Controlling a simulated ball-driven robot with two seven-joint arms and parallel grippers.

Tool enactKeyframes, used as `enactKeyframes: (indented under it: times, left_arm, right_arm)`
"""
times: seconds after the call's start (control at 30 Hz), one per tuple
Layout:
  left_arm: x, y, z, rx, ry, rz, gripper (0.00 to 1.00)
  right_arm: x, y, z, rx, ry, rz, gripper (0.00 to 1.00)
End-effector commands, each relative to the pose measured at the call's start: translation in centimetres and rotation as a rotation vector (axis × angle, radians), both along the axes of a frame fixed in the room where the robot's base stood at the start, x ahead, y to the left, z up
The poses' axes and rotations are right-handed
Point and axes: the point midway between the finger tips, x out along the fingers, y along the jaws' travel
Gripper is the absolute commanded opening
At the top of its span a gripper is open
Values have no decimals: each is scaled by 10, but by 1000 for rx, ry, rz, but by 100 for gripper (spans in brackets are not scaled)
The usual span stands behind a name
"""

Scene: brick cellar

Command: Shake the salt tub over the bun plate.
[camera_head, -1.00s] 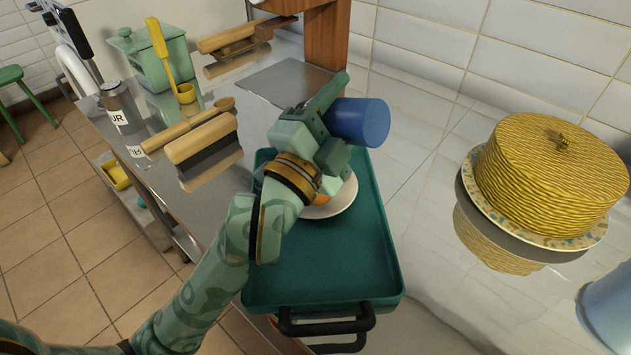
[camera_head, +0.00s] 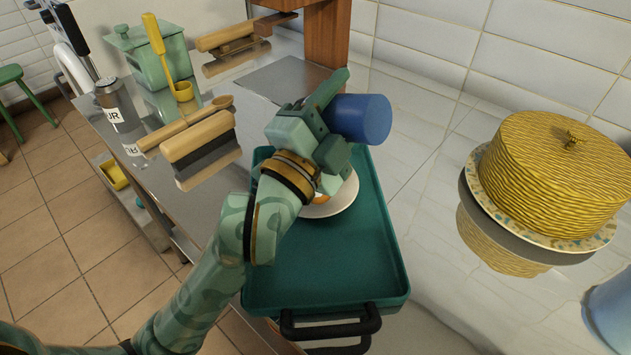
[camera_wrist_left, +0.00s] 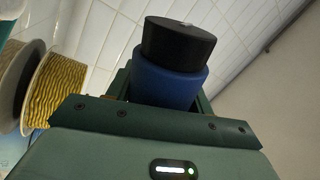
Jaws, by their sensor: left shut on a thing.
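My left gripper (camera_head: 333,120) is shut on the salt tub (camera_head: 366,119), a blue cylinder lying tilted on its side. In the left wrist view the tub (camera_wrist_left: 168,84) sits between the fingers, with a black end (camera_wrist_left: 178,42). That black end does not show in the head view. The gripper and tub are above the far part of the teal tray. The white bun plate (camera_head: 340,202) is on that tray, partly hidden under my left wrist. Only a small orange-brown bit of the bun (camera_head: 320,198) shows. My right gripper is not in view.
The teal tray (camera_head: 330,270) has a black handle (camera_head: 330,326) at its near end. A yellow woven cover (camera_head: 550,175) on a patterned plate stands at right, with a blue object (camera_head: 612,310) nearer.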

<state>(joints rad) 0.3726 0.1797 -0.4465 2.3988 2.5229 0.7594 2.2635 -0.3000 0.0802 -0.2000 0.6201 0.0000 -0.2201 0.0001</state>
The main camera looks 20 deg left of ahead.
Motion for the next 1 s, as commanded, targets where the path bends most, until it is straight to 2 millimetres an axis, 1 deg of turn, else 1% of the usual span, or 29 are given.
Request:
enactKeyframes:
  times: [0.03, 0.37, 0.4, 0.43, 0.53, 0.67, 0.8, 1.0]
  left_arm:
    - [-1, 0, 3, -1, -3, 0, 21]
    - [-1, 0, 3, 0, -4, 0, 21]
    - [-1, 0, 3, 0, -4, 0, 21]
    - [-1, 0, 5, 37, -18, 0, 21]
    - [-1, 1, 10, 232, -88, 0, 21]
    - [-2, 2, 21, 505, -187, 1, 21]
    - [-3, 2, 35, 821, -304, 3, 21]
    - [-2, 1, 41, 1122, -411, 2, 21]
  right_arm:
    - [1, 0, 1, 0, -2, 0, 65]
    - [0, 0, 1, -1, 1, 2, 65]
    - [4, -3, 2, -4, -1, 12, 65]
    - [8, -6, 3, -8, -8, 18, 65]
    - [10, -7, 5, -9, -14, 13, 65]
    - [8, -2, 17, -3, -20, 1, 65]
    - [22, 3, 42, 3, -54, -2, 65]
    - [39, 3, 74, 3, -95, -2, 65]
